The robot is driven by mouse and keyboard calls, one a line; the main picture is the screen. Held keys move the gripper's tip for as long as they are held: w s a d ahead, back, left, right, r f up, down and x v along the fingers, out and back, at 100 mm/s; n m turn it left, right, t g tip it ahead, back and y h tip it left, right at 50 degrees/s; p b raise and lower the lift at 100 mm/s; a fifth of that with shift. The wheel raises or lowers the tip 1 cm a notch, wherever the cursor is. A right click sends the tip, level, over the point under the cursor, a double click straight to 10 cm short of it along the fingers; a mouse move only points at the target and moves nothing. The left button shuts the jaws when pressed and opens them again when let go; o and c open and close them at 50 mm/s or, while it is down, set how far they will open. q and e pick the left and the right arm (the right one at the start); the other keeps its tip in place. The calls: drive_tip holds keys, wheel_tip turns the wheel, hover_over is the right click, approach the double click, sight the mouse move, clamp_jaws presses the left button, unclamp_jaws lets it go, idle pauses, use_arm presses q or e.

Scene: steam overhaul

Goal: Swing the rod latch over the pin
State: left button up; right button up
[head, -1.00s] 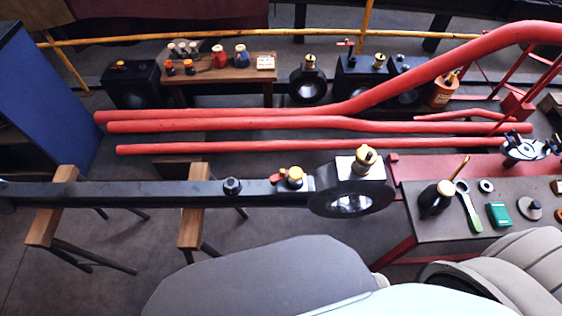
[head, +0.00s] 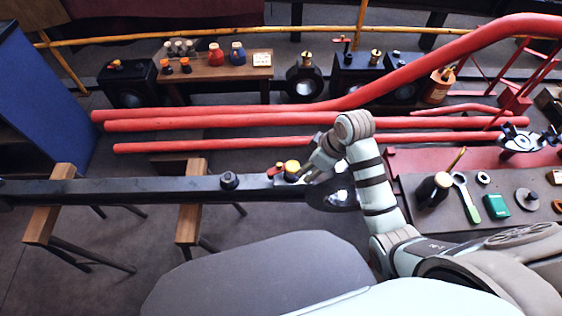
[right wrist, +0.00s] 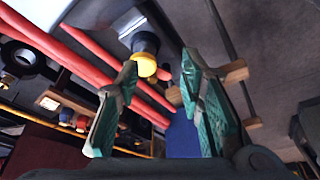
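A long black rod (head: 130,190) lies across two wooden-topped trestles. A small red latch-like piece (head: 274,170) sits on it, left of a yellow-topped black fitting (head: 292,167). I cannot tell the pin apart from these fittings. The rod's thick right end (head: 341,195) is partly hidden behind my right arm. My right gripper (head: 307,171) is just right of the yellow top in the head view. In the right wrist view its green-padded fingers (right wrist: 160,68) are spread, with a yellow-and-black fitting (right wrist: 145,55) beyond the tips. My left gripper is not in view.
A black knob (head: 229,181) stands on the rod further left. Red pipes (head: 230,145) run behind the rod.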

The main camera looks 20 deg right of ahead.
sight(280, 165)
drive_tip(key=w+a+r+n+y, duration=0.1)
drive_tip(key=w+a+r+n, duration=0.1)
drive_tip(key=w+r, duration=0.3)
drive_tip(key=b+x, duration=0.1)
drive_tip(key=x, duration=0.3)
drive_tip(key=b+x, duration=0.2)
drive_tip(key=x, duration=0.3)
drive_tip(key=b+x, duration=0.1)
drive_tip(key=x, duration=0.4)
drive_tip(key=shift+w+d+f+b, duration=0.15)
drive_tip(key=shift+d+f+b, duration=0.05)
drive_tip(key=shift+f+b, duration=0.1)
clamp_jaws()
drive_tip(key=p, duration=0.3)
drive_tip(key=shift+s+r+m, duration=0.3)
drive_tip(key=shift+m, duration=0.1)
drive_tip(key=shift+w+f, duration=0.1)
drive_tip(key=shift+f, duration=0.2)
unclamp_jaws()
